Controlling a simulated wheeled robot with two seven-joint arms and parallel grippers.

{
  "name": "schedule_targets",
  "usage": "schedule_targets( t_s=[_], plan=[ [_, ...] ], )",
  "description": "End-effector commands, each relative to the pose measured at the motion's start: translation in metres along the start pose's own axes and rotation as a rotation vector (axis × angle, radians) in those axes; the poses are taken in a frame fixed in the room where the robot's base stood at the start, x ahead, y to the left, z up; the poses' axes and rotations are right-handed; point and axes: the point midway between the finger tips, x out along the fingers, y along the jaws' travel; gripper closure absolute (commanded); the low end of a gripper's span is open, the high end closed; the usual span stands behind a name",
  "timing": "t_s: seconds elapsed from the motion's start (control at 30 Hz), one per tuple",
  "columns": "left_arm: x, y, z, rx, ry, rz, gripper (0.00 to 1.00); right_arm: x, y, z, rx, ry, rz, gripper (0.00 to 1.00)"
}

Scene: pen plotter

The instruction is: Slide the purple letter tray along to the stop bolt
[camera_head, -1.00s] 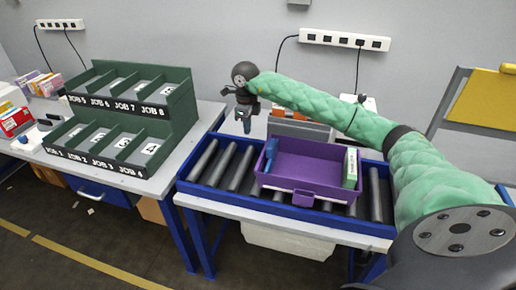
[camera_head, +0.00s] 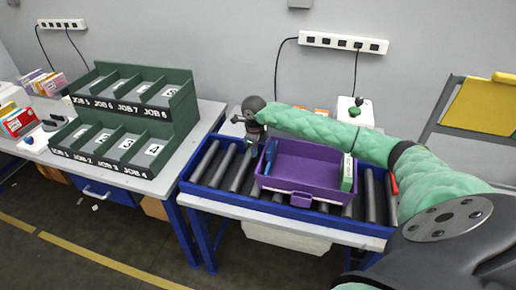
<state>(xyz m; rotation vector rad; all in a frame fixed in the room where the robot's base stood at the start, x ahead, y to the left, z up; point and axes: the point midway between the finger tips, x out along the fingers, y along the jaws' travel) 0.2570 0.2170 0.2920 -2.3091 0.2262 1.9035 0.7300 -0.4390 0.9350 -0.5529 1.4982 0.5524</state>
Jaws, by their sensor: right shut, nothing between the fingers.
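The purple letter tray (camera_head: 310,189) sits upright on the rollers of a blue-framed conveyor (camera_head: 215,193). It holds a blue item (camera_head: 269,158) at its left side and a green and white box (camera_head: 347,173) at its right. My right gripper (camera_head: 257,148) is shut and empty, pointing down just outside the tray's left wall at the far left corner. I cannot tell whether it touches the tray. A small red part (camera_head: 394,185) shows at the conveyor's right end; I cannot tell whether it is the stop bolt. My left gripper is not in view.
Bare rollers (camera_head: 238,170) lie left of the tray, and a few lie to its right. A green job sorter (camera_head: 128,150) stands on the left table. A white box with a green knob (camera_head: 355,110) stands behind my right arm. A power strip (camera_head: 343,42) is on the wall.

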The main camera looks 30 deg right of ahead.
Motion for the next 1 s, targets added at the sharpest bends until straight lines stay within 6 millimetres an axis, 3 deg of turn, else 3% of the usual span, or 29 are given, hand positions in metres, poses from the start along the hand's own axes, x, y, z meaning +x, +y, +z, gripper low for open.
schedule_targets(
  t_s=[0.3,0.8,1.0],
  plan=[
    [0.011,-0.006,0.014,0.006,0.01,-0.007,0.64,0.0,0.001,-0.013,0.0,0.001,0.001,1.0],
    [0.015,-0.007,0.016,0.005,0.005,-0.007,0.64,0.002,0.0,-0.019,0.0,0.001,-0.001,1.0],
    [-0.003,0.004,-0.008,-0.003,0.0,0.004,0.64,0.004,-0.001,-0.039,0.0,0.002,-0.001,1.0]
  ],
)
